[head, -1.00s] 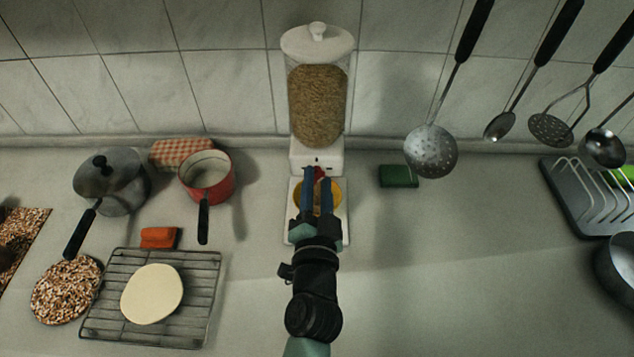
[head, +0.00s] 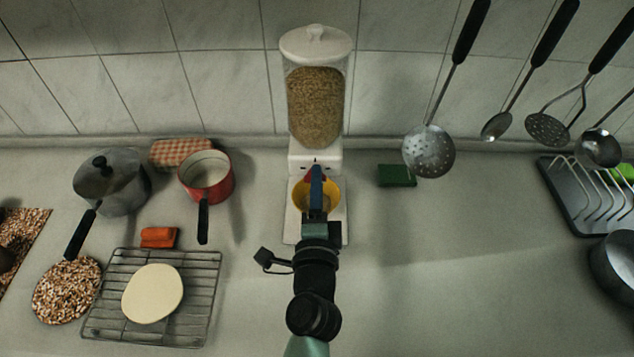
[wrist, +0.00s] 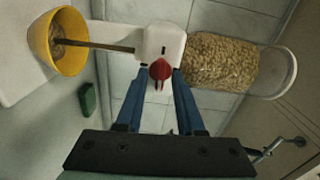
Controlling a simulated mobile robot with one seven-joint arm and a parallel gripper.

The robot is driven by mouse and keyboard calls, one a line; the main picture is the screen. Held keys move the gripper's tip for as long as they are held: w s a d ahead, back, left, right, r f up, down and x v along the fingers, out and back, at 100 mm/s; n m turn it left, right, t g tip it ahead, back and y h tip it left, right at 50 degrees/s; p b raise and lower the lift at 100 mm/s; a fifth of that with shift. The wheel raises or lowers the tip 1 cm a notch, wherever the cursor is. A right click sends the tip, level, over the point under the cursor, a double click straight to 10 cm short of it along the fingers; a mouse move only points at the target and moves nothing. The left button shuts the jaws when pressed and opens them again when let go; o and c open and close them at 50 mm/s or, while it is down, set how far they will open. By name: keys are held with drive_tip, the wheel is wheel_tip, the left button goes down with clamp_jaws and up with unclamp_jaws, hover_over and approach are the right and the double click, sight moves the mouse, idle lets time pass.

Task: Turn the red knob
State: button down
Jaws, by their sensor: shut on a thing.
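The red knob (wrist: 160,70) is on the front of the white dispenser base (wrist: 172,44). My gripper (wrist: 159,77) is shut on the knob, with a blue finger on each side of it. In the head view my gripper (head: 316,172) is turned so one finger hides the other, and only a bit of the red knob (head: 308,178) shows. A clear hopper of grain (head: 315,105) stands above the base. A brown stream of grain (wrist: 98,45) runs from the dispenser into the yellow bowl (wrist: 70,22), which holds some grain.
A red pot (head: 222,187), a lidded grey pot (head: 125,190) and a wire rack (head: 205,300) are on the left. A green sponge (head: 397,176) lies right of the dispenser. Utensils hang at upper right, above a dish rack (head: 575,205). The front right counter is clear.

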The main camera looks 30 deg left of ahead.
drive_tip(key=shift+f+m, duration=0.1)
drive_tip(key=shift+m, duration=0.2)
drive_tip(key=c, duration=0.9)
unclamp_jaws()
drive_tip(key=b+v, duration=0.4)
drive_tip(key=v, duration=0.9)
drive_tip(key=shift+b, duration=0.35)
drive_tip(key=shift+d, duration=0.1)
